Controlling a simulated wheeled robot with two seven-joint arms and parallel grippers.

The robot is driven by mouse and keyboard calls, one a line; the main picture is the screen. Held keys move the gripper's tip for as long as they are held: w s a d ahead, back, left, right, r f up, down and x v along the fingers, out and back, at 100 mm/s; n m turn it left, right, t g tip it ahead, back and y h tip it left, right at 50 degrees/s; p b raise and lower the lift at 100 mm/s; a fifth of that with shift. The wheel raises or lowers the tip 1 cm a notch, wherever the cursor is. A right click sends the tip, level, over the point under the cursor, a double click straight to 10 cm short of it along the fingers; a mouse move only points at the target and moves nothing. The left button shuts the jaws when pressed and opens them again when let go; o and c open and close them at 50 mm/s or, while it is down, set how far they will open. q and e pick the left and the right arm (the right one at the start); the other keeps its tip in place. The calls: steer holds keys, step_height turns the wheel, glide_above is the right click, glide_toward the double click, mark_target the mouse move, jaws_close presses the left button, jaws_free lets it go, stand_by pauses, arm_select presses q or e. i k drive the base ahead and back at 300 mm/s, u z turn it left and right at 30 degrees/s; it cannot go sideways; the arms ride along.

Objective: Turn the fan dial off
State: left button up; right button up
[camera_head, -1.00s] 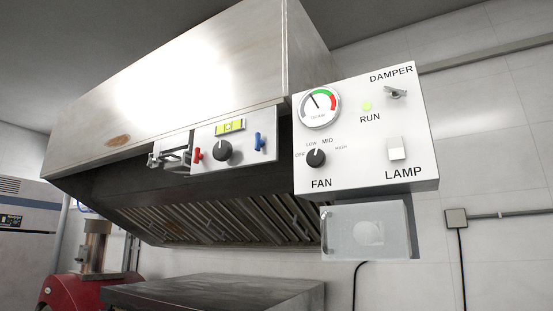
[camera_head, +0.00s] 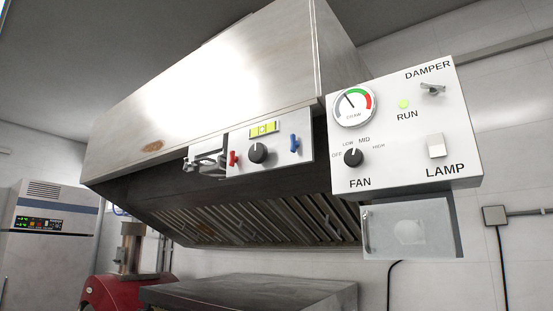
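The fan dial (camera_head: 353,157) is a small black knob on the white control panel (camera_head: 395,182) at the right. OFF, LOW, MID and HIGH are printed in an arc around it, with FAN below. Its pointer seems to face upward, near LOW or MID, but is too small to read surely. Neither of my grippers is in view, and nothing touches or covers the dial.
The panel also bears a draw gauge (camera_head: 355,105), a green run light (camera_head: 404,104), a damper toggle (camera_head: 432,89) and a lamp switch (camera_head: 436,146). A second panel with a black knob (camera_head: 258,153) is left, under the steel hood (camera_head: 225,85).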

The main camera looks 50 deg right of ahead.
mark_target(354, 157)
steer(key=u, duration=0.1)
steer(key=i, duration=1.85)
steer(key=z, duration=2.65)
